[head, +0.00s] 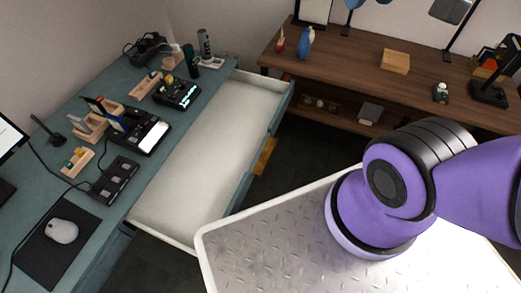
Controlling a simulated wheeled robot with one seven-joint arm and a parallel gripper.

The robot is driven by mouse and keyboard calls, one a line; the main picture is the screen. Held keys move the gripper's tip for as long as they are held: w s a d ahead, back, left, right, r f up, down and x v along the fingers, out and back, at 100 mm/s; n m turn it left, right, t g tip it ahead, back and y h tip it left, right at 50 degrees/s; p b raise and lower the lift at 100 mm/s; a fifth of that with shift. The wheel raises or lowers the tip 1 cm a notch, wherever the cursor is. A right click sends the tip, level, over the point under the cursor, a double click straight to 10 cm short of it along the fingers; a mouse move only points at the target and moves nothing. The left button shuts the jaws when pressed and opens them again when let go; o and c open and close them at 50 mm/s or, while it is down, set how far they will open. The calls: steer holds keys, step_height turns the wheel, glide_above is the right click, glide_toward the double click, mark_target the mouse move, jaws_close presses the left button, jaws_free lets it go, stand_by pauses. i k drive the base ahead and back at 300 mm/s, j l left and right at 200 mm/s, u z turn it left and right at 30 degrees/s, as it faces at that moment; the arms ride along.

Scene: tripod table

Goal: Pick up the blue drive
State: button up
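I cannot make out the blue drive for certain. A small blue upright piece (115,121) stands among wooden holders on the teal desk (204,98) at the left; it is too small to tell what it is. My gripper is outside the picture; only purple and black links of my arm show at the right, above a metal tray top. Whether my gripper is open or holds something does not show.
An open, empty white drawer (215,150) juts from the desk. A mouse (62,231), a black hub (114,180) and wooden holders (92,124) crowd the desktop. A brown table (350,62) at the back bears a blue bottle (305,43) and a wooden block (395,62).

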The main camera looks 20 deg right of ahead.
mark_target(118, 123)
steer(key=j+u, duration=0.1)
steer(key=j, duration=0.45)
steer(key=i+j+u, duration=0.1)
steer(key=j, duration=0.4)
steer(key=i+j+u, duration=0.1)
steer(key=j, duration=0.45)
